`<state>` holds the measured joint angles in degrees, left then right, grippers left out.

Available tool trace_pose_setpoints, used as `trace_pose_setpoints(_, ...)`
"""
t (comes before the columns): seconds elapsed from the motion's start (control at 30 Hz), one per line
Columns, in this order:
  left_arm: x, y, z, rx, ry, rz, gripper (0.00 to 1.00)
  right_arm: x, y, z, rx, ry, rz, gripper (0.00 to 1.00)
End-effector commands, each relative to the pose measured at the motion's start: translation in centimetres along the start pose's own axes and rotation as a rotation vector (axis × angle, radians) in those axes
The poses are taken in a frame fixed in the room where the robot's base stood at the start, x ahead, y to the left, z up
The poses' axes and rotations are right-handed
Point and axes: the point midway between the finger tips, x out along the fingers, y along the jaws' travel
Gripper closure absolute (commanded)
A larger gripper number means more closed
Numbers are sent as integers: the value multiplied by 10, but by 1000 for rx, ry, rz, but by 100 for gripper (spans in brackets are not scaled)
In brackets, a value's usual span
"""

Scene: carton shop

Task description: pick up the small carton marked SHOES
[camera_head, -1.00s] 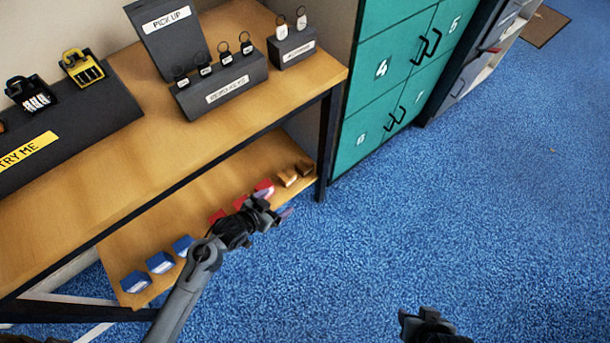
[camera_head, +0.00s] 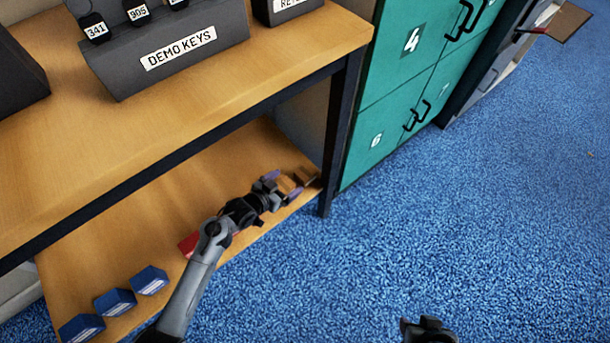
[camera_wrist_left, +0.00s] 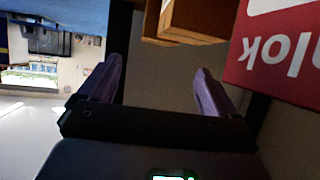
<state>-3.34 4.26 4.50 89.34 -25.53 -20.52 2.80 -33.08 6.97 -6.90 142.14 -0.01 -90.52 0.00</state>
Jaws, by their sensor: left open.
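Two small brown cartons sit at the right end of the lower shelf; the nearer (camera_head: 287,184) and farther (camera_head: 307,176) show in the head view. No SHOES marking is readable on either. My left gripper (camera_head: 282,184) is open, its purple fingertips at the nearer brown carton. In the left wrist view, brown carton surfaces (camera_wrist_left: 190,22) lie beyond the open left gripper (camera_wrist_left: 157,80), toward the top. I cannot tell whether the fingers touch a carton. My right gripper (camera_head: 428,326) shows only as a dark shape at the bottom edge.
A red box (camera_wrist_left: 285,55) stands close beside one finger; another view shows red (camera_head: 188,243) behind my arm. Several blue boxes (camera_head: 115,301) sit at the shelf's left. The upper tabletop (camera_head: 150,110) overhangs the shelf. A dark post (camera_head: 339,135) and green lockers (camera_head: 400,80) stand right.

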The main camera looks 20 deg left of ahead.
Motion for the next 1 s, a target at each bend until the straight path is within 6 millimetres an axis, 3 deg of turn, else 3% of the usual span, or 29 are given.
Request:
trace_pose_setpoints(0.2,29,0,1,0,1,0,8,16,0,8,-3,-6,2,57)
trace_pose_setpoints(0.47,42,0,2,0,0,-1,8,24,0,10,-2,-5,2,57)
trace_pose_setpoints(0.8,80,1,6,0,0,0,8,53,-3,19,4,-5,-3,57)
trace_pose_setpoints(1.0,87,1,4,1,-1,0,8,55,-3,19,6,-3,-4,57)
